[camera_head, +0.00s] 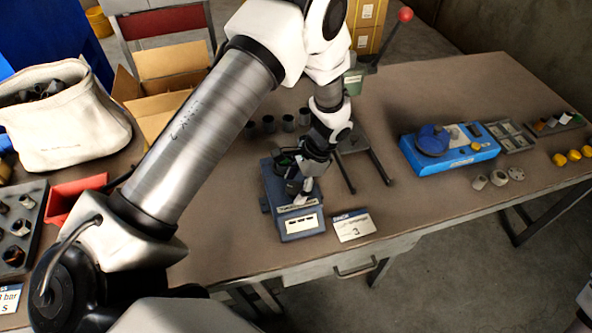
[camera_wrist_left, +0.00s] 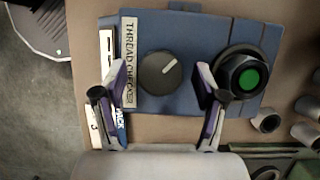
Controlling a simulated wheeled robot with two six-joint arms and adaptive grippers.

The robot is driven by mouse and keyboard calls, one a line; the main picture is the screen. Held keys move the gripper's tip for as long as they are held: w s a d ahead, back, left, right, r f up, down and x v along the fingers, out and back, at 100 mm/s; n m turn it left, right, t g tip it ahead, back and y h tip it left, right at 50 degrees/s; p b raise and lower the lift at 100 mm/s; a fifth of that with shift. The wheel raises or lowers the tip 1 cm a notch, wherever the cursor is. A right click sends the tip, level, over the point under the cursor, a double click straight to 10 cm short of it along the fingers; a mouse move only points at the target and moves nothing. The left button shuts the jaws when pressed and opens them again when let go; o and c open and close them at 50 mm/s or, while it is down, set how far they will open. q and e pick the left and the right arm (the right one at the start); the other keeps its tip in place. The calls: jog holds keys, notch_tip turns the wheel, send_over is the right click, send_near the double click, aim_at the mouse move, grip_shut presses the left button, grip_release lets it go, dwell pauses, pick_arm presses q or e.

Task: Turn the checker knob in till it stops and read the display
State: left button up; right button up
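The blue thread checker (camera_head: 294,228) stands on the table, with a white panel (camera_head: 301,224) bearing small dark windows on its front; I cannot read them. In the left wrist view, the checker (camera_wrist_left: 200,40) shows its "THREAD CHECKER" label, a round dark knob (camera_wrist_left: 158,74) with a pale pointer line toward the upper right, and a black hexagonal piece with a green centre (camera_wrist_left: 246,77). My left gripper (camera_head: 299,190) is over the checker. In the wrist view its fingers (camera_wrist_left: 161,78) are open on either side of the knob, with gaps visible. My right gripper is out of view.
A white card (camera_head: 353,226) marked 3 stands right of the checker. A blue device (camera_head: 450,148) and small parts lie farther right. Several dark cylinders (camera_head: 288,122) stand behind. A white bag (camera_head: 65,115), an open carton (camera_head: 168,78) and a red bin (camera_head: 75,196) are left.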

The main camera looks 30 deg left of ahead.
pick_arm(q)
jog(key=v, duration=1.2)
